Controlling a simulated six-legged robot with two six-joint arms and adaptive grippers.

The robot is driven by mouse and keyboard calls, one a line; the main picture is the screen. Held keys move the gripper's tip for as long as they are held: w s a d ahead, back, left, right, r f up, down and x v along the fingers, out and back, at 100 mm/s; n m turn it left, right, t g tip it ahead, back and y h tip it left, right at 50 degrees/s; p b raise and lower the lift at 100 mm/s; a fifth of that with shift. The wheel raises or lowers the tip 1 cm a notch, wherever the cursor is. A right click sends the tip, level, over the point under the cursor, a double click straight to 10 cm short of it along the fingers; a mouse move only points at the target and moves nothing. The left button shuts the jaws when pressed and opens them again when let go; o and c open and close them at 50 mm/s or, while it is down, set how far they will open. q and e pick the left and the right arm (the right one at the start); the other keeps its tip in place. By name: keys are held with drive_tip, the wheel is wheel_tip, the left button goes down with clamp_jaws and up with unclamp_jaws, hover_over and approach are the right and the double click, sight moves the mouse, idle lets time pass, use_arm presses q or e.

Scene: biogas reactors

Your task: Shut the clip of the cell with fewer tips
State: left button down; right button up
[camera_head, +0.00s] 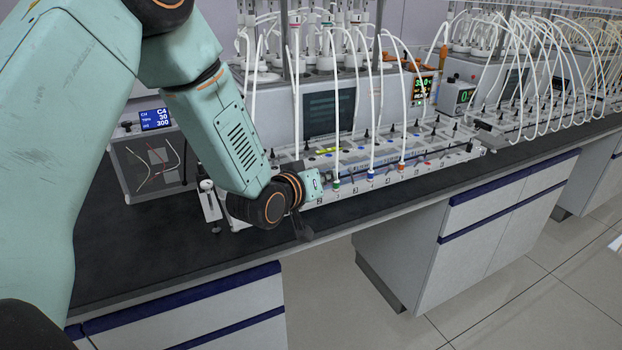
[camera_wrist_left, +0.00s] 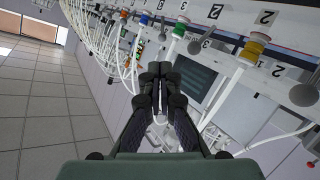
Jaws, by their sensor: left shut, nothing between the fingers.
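A long grey gas-cell unit (camera_head: 430,160) lies along the bench, with numbered cells and white tubes in coloured fittings. In the left wrist view a yellow fitting (camera_wrist_left: 253,48) and a green fitting (camera_wrist_left: 179,28) stand beside number labels. A grey lever-like clip (camera_wrist_left: 305,93) and another clip (camera_wrist_left: 201,45) show by them; I cannot tell whether either is shut. A small display (camera_head: 156,119) reads C4, with 30 and 300 below. My left gripper (camera_head: 303,232) is at the unit's near left front; its dark fingers (camera_wrist_left: 159,72) are together and empty. The right gripper is out of view.
The dark bench top (camera_head: 130,250) is clear at front left. White tubes (camera_head: 372,100) rise in arcs over the unit. Glass reactors and a dark screen (camera_head: 328,113) stand behind. Blue-edged cabinets (camera_head: 440,240) are below, with open floor (camera_head: 560,280) at right.

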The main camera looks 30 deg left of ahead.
use_arm(q)
drive_tip(key=v, duration=0.5)
drive_tip(key=shift+r, duration=0.15)
drive_tip(key=shift+w+a, duration=0.15)
drive_tip(key=shift+w, duration=0.05)
